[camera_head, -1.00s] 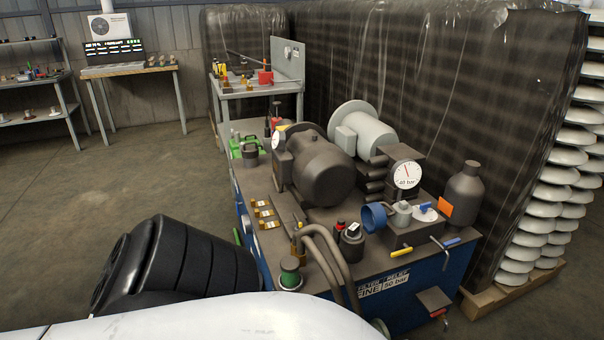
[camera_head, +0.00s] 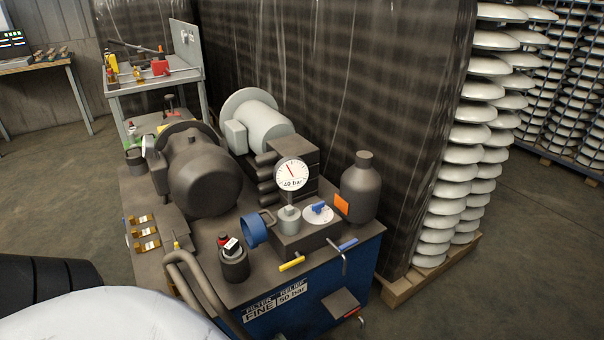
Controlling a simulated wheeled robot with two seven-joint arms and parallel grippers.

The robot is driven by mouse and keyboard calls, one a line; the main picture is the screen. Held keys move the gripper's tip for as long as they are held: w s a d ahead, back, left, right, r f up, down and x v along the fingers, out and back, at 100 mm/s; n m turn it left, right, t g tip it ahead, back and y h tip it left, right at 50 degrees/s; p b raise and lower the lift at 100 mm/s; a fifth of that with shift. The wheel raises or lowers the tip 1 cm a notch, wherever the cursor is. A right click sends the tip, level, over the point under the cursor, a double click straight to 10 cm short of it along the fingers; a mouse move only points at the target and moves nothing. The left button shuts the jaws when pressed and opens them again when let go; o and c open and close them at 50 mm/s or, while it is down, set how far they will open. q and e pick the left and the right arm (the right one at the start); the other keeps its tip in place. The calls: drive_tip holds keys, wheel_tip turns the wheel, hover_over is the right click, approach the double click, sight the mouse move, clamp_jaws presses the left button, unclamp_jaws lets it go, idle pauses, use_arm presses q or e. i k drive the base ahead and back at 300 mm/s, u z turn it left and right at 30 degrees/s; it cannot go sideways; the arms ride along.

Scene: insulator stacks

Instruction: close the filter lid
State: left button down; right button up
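A white disc with a blue handle (camera_head: 319,212) lies to the right of the cylinder. Neither of my grippers is in view. Only a black ribbed part and a white rounded part of my own body show at lower left.
Yellow (camera_head: 292,264) and blue (camera_head: 348,245) handles stick out at the unit's front edge. A dark bottle (camera_head: 361,190) stands behind right. Curved pipes (camera_head: 192,285) rise at front left. Wrapped pallets and white insulator stacks (camera_head: 463,150) stand behind. Floor is clear at right.

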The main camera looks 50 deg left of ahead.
sight(261, 226)
drive_tip(key=i, duration=1.8)
drive_tip(key=u, duration=1.9)
drive_tip(key=k, duration=0.85)
drive_tip(key=u, duration=1.3)
drive_tip(key=i, duration=0.5)
drive_tip(key=u, duration=0.05)
